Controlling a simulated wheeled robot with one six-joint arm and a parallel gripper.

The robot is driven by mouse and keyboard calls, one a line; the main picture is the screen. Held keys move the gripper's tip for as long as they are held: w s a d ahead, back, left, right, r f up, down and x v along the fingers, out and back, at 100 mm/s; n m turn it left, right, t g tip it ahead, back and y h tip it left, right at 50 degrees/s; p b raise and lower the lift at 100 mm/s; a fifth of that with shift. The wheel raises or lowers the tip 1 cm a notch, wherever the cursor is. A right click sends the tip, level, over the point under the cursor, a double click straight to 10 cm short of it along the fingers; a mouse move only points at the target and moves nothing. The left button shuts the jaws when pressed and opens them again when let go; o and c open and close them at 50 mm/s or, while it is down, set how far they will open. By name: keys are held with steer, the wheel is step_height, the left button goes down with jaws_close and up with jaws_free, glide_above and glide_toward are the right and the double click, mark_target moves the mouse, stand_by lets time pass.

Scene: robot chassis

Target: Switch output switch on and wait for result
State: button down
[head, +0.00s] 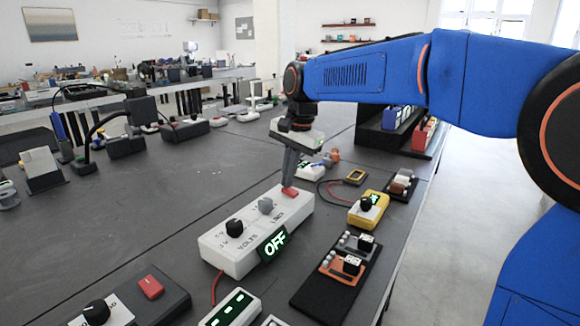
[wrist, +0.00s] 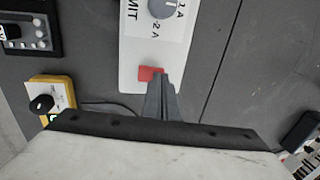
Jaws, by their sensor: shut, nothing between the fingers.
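A white box (head: 225,247) on the dark table has a black knob (head: 234,227), a grey knob (head: 266,205) and a small red switch (head: 290,191) at its far end. A green-lit display (head: 273,243) on its front side reads "OFF". My gripper (head: 289,184) is shut and empty, pointing down with its tips right at the red switch. In the wrist view, the red switch (wrist: 150,73) lies just beyond the shut fingertips (wrist: 160,80), which partly cover it. I cannot tell whether they touch.
A yellow box (head: 369,209) with a black knob and a black board (head: 335,275) with orange modules stand to the right. A dark box with a red button (head: 151,287) is at the front left. A red cable (head: 217,288) runs from the white box.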

steer(key=shift+a+f, duration=0.1)
steer(key=shift+f, duration=0.15)
